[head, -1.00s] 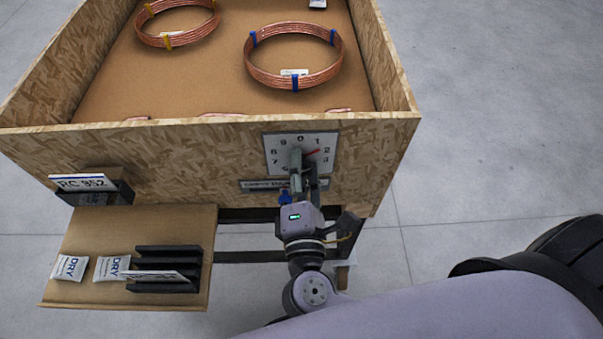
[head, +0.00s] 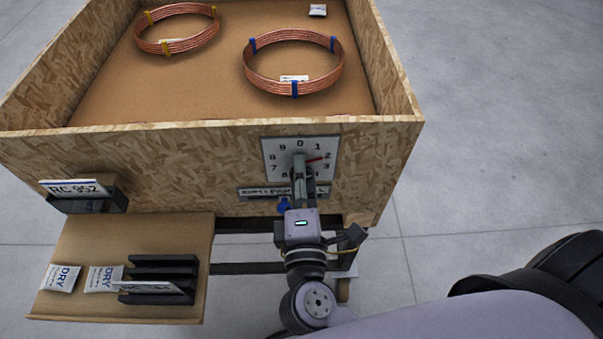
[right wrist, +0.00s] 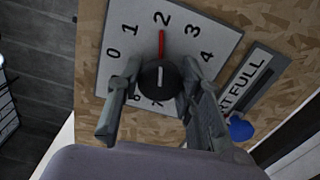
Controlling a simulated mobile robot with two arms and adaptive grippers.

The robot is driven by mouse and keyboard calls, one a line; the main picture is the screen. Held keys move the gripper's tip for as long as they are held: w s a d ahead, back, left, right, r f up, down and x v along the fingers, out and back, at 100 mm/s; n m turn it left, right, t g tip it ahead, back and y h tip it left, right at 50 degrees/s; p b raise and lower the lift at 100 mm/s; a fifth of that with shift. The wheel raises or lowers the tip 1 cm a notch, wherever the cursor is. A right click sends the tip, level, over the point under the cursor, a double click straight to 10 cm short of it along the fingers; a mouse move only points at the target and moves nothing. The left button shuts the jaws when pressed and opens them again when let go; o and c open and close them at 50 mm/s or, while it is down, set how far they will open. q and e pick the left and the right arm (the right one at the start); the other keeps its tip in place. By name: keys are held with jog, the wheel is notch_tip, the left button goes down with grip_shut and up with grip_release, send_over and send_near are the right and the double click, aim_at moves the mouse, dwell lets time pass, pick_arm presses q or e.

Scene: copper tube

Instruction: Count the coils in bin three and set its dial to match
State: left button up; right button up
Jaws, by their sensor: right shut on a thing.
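The plywood bin (head: 150,155) holds a copper coil with yellow ties (head: 177,45) at the back left and one with blue ties (head: 293,88) at the right. The floor just behind its front wall is hidden. The white number dial (head: 272,150) is on the front wall; in the right wrist view the dial plate (right wrist: 122,32) shows its red pointer (right wrist: 162,43) at 2. My right gripper (head: 299,172) is shut on the black knob (right wrist: 156,77), one finger on each side. My left gripper is not in view.
A label strip (head: 258,193) is under the dial, with a blue piece (right wrist: 240,128) beside it. A card holder (head: 90,203) is on the front wall at left. The shelf (head: 130,236) below bears DRY packets (head: 103,278) and a black rack (head: 165,262). A white packet (head: 318,10) lies in the bin.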

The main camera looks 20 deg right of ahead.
jog(key=o, duration=1.2)
jog(key=shift+c, duration=0.2)
jog(key=v, duration=1.2)
